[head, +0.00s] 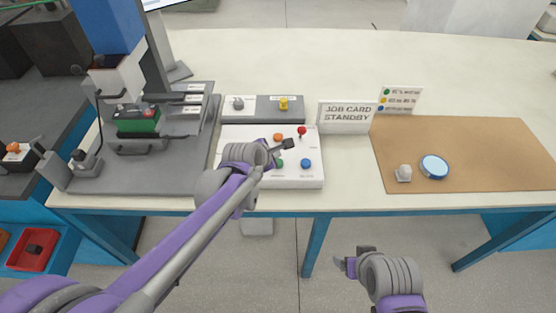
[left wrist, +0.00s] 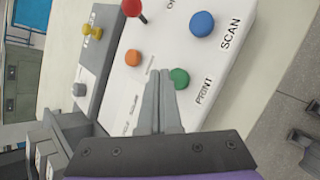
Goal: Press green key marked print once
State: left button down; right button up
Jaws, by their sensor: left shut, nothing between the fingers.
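The green key (left wrist: 180,78) marked PRINT is on the white control panel (head: 300,180), and a sliver of it shows in the head view (head: 281,163) behind my left gripper (head: 275,160). In the left wrist view my left gripper (left wrist: 162,76) is shut and empty. Its fingertips appear right beside the green key, on the orange button's side; whether they touch the panel I cannot tell. The key is partly covered by the fingers. My right gripper (head: 348,266) is low in front of the table, away from the panel; its finger opening is unclear.
The panel also bears an orange button (head: 278,137), a red-topped lever (head: 302,130) and a blue button (head: 306,163) marked SCAN. A grey strip with a yellow knob (head: 284,103) lies behind. A job card sign (head: 346,117) stands right, beside a brown mat (head: 490,165).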

pick_arm(q)
notch_tip(320, 180, up, 4)
jog(key=shift+r+p, duration=0.1)
jog(key=shift+p, duration=1.1)
jog(key=s+a+f+m+g+y, duration=0.1)
jog(key=s+a+m, duration=0.4)
jog(key=s+m, duration=0.2)
jog(key=s+a+f+m+g+y, duration=0.1)
jog(key=s+a+m, duration=0.5)
jog(key=s, duration=0.5)
jog(key=s+a+f+m+g+y+p, duration=0.1)
jog(key=s+a+m, duration=0.5)
jog(key=s+m, duration=0.3)
jog(key=shift+s+f+y, duration=0.3)
jog(key=shift+s+y, duration=0.1)
jog(key=shift+s, duration=0.15)
